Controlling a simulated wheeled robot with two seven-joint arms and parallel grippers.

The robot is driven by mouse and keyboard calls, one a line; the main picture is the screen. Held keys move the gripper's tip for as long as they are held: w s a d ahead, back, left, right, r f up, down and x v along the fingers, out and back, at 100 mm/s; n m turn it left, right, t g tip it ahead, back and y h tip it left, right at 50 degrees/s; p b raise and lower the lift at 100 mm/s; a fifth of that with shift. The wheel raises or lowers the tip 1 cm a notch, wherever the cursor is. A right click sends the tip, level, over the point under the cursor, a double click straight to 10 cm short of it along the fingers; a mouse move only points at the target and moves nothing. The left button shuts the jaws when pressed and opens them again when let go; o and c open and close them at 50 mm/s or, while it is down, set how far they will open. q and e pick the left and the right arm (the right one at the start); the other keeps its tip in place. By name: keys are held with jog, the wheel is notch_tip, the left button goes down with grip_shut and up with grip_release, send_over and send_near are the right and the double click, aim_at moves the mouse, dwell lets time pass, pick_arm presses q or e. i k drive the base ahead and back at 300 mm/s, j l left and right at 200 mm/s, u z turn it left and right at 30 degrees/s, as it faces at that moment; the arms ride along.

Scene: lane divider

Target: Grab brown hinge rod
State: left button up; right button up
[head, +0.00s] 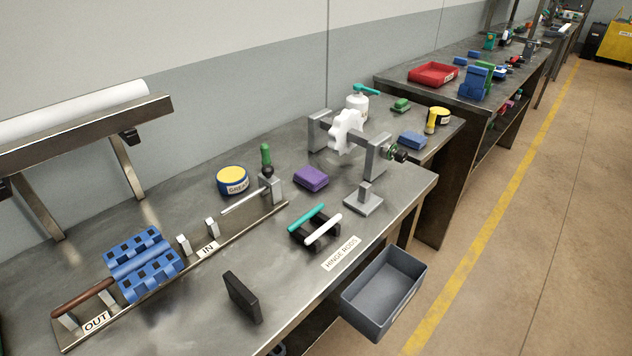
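The brown hinge rod (83,298) is at the left, on the fixture's OUT side. Its left part rests over a small grey support, and its right end meets the blue hinge piece (143,264). I cannot tell how far it goes inside. The blue piece has two slotted leaves and sits on the fixture rail (226,246). A teal rod (306,217) and a white rod (323,229) lie on a black holder by the HINGE RODS label (341,254). Neither of my grippers shows in the head view.
A black upright block (242,297) stands near the bench's front edge. A grey bin (384,292) hangs at that edge. A grease tin (232,180), a purple block (311,178) and a grey crank stand (378,158) are farther back. The metal bench (200,300) is bare around the black block.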

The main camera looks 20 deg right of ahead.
aim_at(96, 290)
jog(key=z, duration=0.1)
jog(key=k+u, duration=0.1)
jog(key=u, duration=1.05)
